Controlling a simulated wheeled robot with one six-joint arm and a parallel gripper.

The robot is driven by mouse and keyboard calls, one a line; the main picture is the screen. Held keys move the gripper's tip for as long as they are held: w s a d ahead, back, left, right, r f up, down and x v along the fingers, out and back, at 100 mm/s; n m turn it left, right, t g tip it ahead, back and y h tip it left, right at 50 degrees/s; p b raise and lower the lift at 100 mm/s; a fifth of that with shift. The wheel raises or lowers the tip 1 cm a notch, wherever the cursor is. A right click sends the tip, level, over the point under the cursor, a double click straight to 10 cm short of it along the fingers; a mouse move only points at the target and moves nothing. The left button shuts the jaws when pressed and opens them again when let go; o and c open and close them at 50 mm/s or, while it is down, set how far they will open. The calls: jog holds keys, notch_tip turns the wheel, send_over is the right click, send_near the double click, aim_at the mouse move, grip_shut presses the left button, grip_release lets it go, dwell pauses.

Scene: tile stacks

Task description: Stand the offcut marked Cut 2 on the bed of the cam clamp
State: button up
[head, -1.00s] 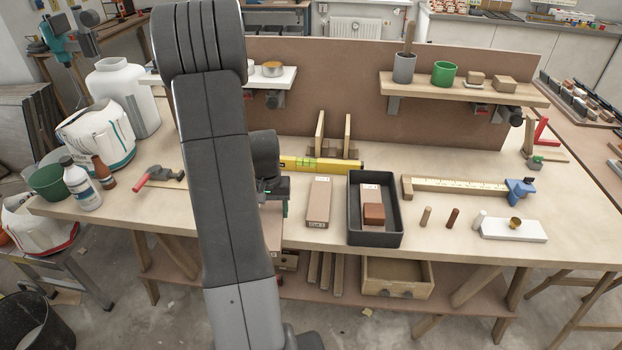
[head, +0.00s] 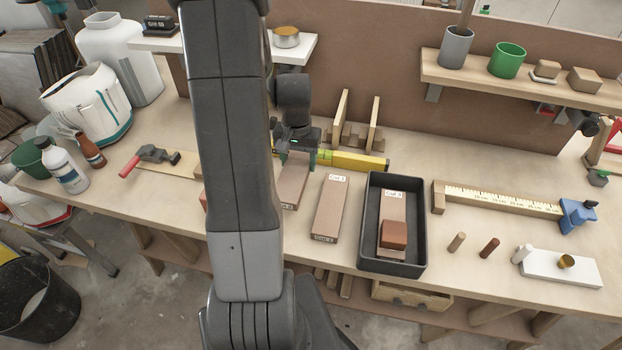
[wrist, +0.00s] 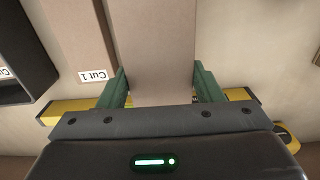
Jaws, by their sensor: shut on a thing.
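My gripper (head: 297,152) is shut on a long brown offcut (head: 294,183), its green fingers on either side. The offcut's near-end label seems to read Cut 2, but is too small to be sure. In the wrist view the held offcut (wrist: 152,45) runs away between the fingers, its label unseen; I cannot tell if it touches the bench. The Cut 1 offcut (head: 329,210) lies to its right and also shows in the wrist view (wrist: 78,40). A red-handled clamp (head: 152,157) on a wooden strip, possibly the cam clamp, lies left of my arm.
A black tray (head: 419,225) holds another labelled offcut with a red-brown block on it. A yellow level (head: 350,161) lies behind the offcuts, near two upright wooden pieces (head: 341,115). Bottles and tubs crowd the left end. Bare bench shows between clamp and bottles.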

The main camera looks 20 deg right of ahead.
jog(key=shift+f, duration=3.2)
jog(key=shift+f, duration=0.25)
jog(key=o, duration=1.4)
jog(key=shift+r, duration=0.1)
